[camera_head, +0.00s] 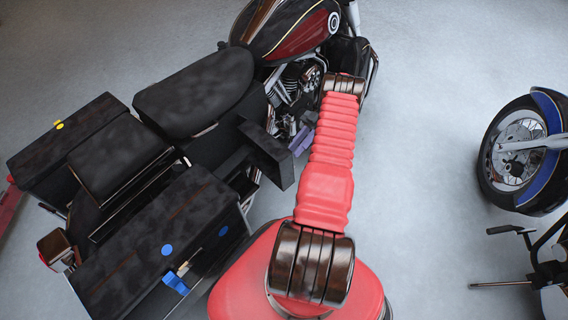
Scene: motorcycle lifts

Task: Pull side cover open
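A motorcycle with a black seat (200,92) and a red and black tank (290,30) stands at the upper left. The black side cover (266,153) is a flat panel below the seat's right side. It appears angled outward from the frame, with a dark gap behind its lower left. My gripper (300,143) seems to be the small purple-grey part at the cover's right edge, mostly hidden behind my red arm. I cannot tell whether it touches or grips the cover, or how far its fingers are apart.
A black side case (155,235) with blue round marks and a blue latch (176,283) sits close below the cover. A second motorcycle's front wheel (515,155) with a blue fender is at the right. The grey floor (425,130) between is clear.

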